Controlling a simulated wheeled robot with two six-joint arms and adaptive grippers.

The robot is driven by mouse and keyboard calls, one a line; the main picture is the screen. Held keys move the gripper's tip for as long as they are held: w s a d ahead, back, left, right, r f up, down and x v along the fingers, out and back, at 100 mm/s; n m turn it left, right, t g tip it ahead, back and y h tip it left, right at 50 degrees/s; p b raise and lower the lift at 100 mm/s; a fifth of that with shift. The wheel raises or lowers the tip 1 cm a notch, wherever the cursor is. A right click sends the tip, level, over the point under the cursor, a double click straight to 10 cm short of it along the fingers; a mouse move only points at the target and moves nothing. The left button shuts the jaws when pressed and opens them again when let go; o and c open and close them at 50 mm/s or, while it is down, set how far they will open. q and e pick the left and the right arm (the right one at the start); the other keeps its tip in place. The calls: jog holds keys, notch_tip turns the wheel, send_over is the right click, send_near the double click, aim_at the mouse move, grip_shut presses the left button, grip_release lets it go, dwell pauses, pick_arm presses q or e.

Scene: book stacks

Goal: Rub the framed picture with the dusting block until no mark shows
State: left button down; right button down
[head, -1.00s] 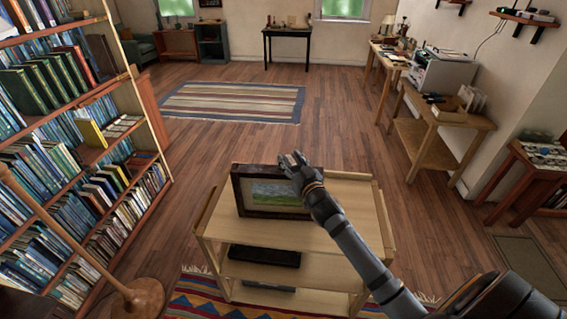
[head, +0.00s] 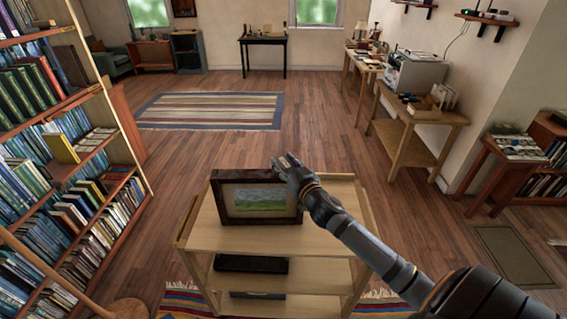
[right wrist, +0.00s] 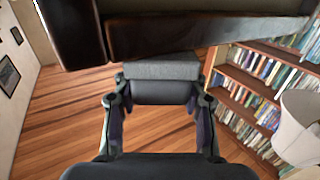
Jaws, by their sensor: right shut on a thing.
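The framed picture (head: 258,201) stands upright on the top of a light wooden cart (head: 265,236). It has a dark brown frame around a green landscape. My right gripper (head: 284,162) is at the frame's upper right corner in the head view. In the right wrist view, my right gripper (right wrist: 160,92) is shut on the grey dusting block (right wrist: 160,70). The dark frame (right wrist: 190,35) fills the top of that view, close to the block. I cannot tell whether they touch. Marks on the picture are too small to make out. My left gripper is not in view.
A dark flat box (head: 251,264) lies on the cart's middle shelf. A tall bookshelf (head: 75,160) stands at the left. A wooden side table (head: 420,135) with several things on it stands at the right. The floor behind the cart is open, with a striped rug (head: 210,111).

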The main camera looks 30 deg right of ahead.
aim_at(241, 173)
jog(key=shift+w+a+p, duration=0.3)
jog(key=shift+a, duration=0.25)
jog(key=shift+w+a+p, duration=0.25)
jog(key=shift+a, duration=0.25)
jog(key=shift+w+a+f, duration=0.15)
jog(key=shift+w+a, duration=0.1)
jog(key=shift+a, duration=0.15)
jog(key=shift+w+a+p, duration=0.15)
jog(key=shift+a+p, duration=0.2)
jog(key=shift+p, duration=0.1)
jog(key=shift+w+a+p, duration=0.4)
jog(key=shift+w+a, duration=0.1)
jog(key=shift+a, duration=0.25)
jog(key=shift+w+a, duration=0.25)
jog(key=shift+a, duration=0.15)
jog(key=shift+w+a+p, duration=0.25)
jog(key=shift+a+p, duration=0.1)
jog(key=shift+a, duration=0.05)
jog(key=shift+w+a, duration=0.45)
jog(key=shift+a, duration=0.3)
jog(key=shift+w+a, duration=0.45)
jog(key=shift+a, duration=0.3)
jog(key=shift+w+a, duration=0.3)
jog(key=shift+a, duration=0.2)
jog(key=shift+w+a, duration=0.25)
jog(key=shift+a, duration=0.2)
jog(key=shift+a, duration=0.1)
